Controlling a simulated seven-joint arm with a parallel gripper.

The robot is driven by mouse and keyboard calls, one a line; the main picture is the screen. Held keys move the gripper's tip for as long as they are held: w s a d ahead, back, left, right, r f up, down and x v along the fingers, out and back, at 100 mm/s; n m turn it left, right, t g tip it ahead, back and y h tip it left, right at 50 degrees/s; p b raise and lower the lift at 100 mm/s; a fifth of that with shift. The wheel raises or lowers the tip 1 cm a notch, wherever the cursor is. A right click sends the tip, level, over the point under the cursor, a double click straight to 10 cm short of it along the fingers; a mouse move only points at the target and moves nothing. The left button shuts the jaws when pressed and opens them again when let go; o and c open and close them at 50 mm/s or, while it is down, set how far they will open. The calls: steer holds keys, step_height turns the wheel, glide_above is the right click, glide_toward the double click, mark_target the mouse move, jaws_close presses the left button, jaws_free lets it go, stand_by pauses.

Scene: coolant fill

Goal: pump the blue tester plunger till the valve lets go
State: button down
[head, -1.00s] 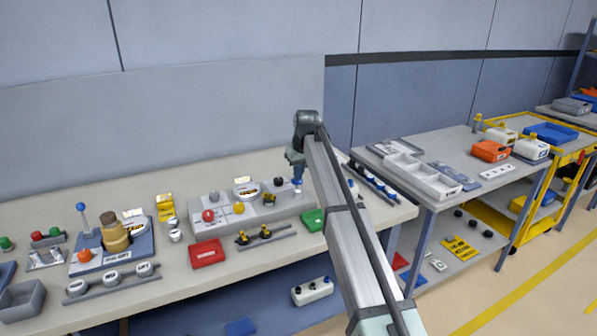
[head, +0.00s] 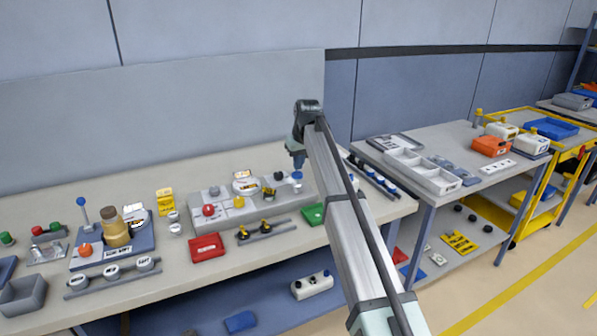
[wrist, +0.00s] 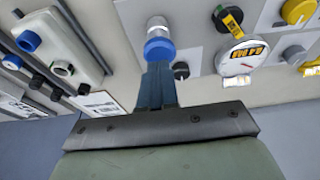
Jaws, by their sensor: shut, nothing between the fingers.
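The blue tester plunger (wrist: 159,48) shows in the wrist view as a blue cap on a pale cylinder, straight beyond my fingertips. In the head view its blue top (head: 297,175) is at the right end of the grey test block (head: 222,219). My gripper (wrist: 158,72) is shut and empty, its fingers together. In the head view my gripper (head: 298,165) is right above the plunger. The fingertips overlap the cap's edge in the wrist view; I cannot tell whether they touch it. A round white gauge (wrist: 241,60) is right of the plunger, its needle too small to read.
Black knob (wrist: 181,71) and yellow knob (wrist: 297,11) are on the block near the plunger.

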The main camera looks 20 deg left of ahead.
steer(key=v, duration=1)
steer(key=shift+w+a+r, duration=0.1)
steer(key=shift+r, duration=0.05)
stand_by(1.3)
step_height(320, 180, up, 2)
steer(key=shift+r, duration=0.2)
steer(key=shift+f, duration=0.15)
steer(key=x, duration=1.2)
steer(key=shift+s+d+f, duration=0.1)
steer(key=shift+s+d, duration=0.1)
steer(key=shift+s, duration=0.1)
steer(key=shift+f, duration=0.8)
steer(key=shift+f, duration=0.1)
